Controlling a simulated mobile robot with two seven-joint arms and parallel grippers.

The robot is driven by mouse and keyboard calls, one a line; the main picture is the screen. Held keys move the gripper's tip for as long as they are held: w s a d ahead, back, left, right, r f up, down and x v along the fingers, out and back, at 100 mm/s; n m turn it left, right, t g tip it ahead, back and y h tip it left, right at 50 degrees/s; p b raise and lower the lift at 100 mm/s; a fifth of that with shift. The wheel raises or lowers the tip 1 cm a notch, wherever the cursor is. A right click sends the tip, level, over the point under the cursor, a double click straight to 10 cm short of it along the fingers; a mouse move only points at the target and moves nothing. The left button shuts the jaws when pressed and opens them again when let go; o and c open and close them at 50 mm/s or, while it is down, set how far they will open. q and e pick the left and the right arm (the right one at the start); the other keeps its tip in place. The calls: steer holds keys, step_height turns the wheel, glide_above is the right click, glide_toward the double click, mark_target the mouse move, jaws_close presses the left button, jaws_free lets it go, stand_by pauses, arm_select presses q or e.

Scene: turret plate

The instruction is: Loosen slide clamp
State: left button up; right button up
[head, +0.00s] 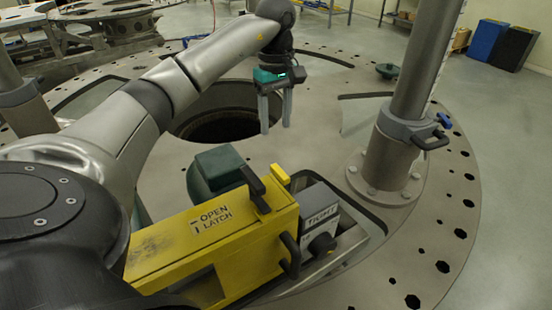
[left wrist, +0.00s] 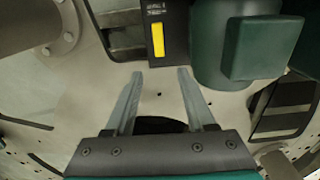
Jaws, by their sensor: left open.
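A yellow housing (head: 215,235) marked "OPEN LATCH", with black handles, stands on the turret plate (head: 330,80). Beside it is a grey block (head: 318,205) marked "TIGHT" with a black knob (head: 322,245). I cannot tell for sure which part is the slide clamp. A collar with a black lever (head: 430,138) sits around the right post. My left gripper (head: 276,126) is open and empty, pointing down above the plate by the round hole, apart from the housing. Its spread fingers also show in the left wrist view (left wrist: 160,73). My right gripper is not in view.
A green motor-like unit (head: 215,170) stands behind the yellow housing; a green unit also shows in the left wrist view (left wrist: 240,45). A thick grey post (head: 410,75) rises at the right. The large round hole (head: 215,112) lies behind. Plate between hole and post is mostly clear.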

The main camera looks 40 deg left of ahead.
mark_target(276, 167)
arm_select(q)
step_height(276, 167, down, 13)
steer(key=shift+w+f, duration=0.1)
steer(key=shift+c, duration=0.2)
jaws_close()
stand_by(0.5)
